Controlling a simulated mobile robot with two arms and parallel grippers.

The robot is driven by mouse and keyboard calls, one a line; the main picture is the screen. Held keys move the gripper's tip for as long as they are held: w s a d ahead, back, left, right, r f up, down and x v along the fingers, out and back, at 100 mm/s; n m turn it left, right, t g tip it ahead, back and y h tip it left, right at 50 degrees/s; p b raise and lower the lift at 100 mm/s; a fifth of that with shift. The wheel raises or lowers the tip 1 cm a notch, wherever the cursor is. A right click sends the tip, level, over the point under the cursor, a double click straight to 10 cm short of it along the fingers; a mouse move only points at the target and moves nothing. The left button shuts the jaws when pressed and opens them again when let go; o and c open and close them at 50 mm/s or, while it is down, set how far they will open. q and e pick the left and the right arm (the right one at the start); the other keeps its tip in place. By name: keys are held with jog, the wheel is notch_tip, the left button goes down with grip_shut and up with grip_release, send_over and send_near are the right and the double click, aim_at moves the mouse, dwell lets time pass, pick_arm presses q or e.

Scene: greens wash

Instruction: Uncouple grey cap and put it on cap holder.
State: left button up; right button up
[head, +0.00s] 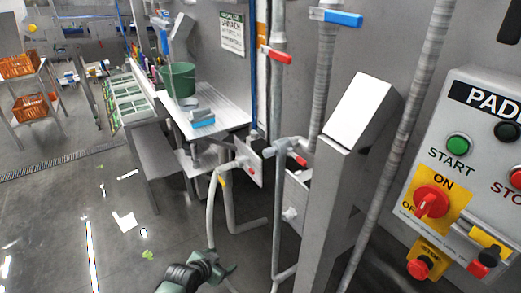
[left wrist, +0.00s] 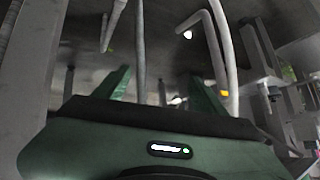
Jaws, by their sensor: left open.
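My left gripper (head: 226,270) is low in the head view, over the floor, just in front of the lower end of a pale hose (head: 211,215) with a yellow band. In the left wrist view its two green fingers (left wrist: 162,90) stand apart with nothing clearly between them. A small pale round fitting (head: 291,214) shows low behind the pipes, right of the gripper; I cannot tell whether it is the grey cap. A small plate (head: 249,165) with a red spot stands near the top of the hose; I cannot tell whether it is the cap holder. My right gripper is not in view.
Vertical pipes with a red-handled valve (head: 275,54) and a blue-handled valve (head: 336,17) run down the wall. A steel post (head: 338,190) and a control panel (head: 460,170) stand at right. A steel table (head: 228,117) is behind. The floor at left is open.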

pick_arm(q)
jog(key=w+d+r+m+t+h, duration=0.1)
jog(key=w+d+r+m, duration=0.2)
jog(key=r, duration=0.7)
jog(key=w+d+r+m+t+h, duration=0.1)
jog(key=w+d+r+h, duration=0.3)
jog(key=r, duration=0.7)
notch_tip(320, 180, up, 10)
jog(key=w+d+m+p, duration=0.1)
jog(key=w+d+m, duration=0.1)
jog(key=m+h, duration=0.1)
jog(key=m, duration=0.2)
send_near(277, 148)
jog(key=shift+w+d+f+t, duration=0.3)
jog(key=shift+w+d+f, duration=0.55)
jog(key=shift+w+f, duration=0.25)
jog(key=shift+w+d+r+p, duration=0.25)
jog(key=shift+d+p, duration=0.15)
jog(key=shift+d, duration=0.05)
jog(key=p+x, duration=0.1)
jog(key=x, duration=0.5)
jog(key=shift+p, duration=0.35)
jog(key=shift+w+d+f, duration=0.2)
jog(key=shift+w, duration=0.15)
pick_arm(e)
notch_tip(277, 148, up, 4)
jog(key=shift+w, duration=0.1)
